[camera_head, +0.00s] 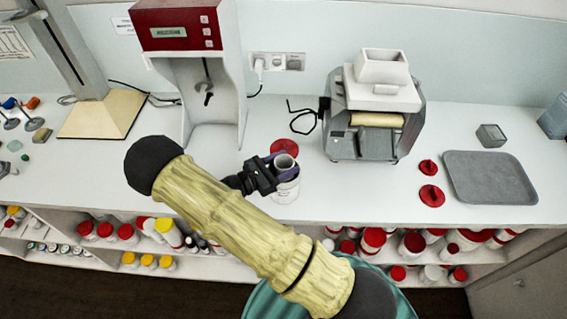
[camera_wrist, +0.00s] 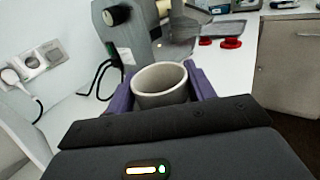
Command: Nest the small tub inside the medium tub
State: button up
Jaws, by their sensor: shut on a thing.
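The small tub (camera_head: 284,160) is a pale open-topped cylinder, upright between the purple fingers of my gripper (camera_head: 282,170). In the wrist view the gripper (camera_wrist: 160,93) is shut on the small tub (camera_wrist: 160,96), with one finger on each side of it. A wider white tub (camera_head: 286,191), seemingly the medium tub, stands on the bench directly below the small tub in the head view. My gripper hides part of its rim, and I cannot tell whether the small tub is above it or partly inside it.
A red lid (camera_head: 284,146) lies just behind the tubs. Two more red lids (camera_head: 431,195) (camera_head: 428,167) and a grey tray (camera_head: 488,178) lie to the right. A mill-like machine (camera_head: 376,110) and a red-topped white machine (camera_head: 217,100) stand behind.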

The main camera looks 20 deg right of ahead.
jog(key=o, duration=1)
jog(key=shift+o, duration=0.2)
jog(key=shift+r, duration=0.1)
notch_tip(320, 180, up, 8)
jog(key=p, duration=0.6)
dwell(0.3)
jog(key=shift+d, duration=0.1)
dwell(0.3)
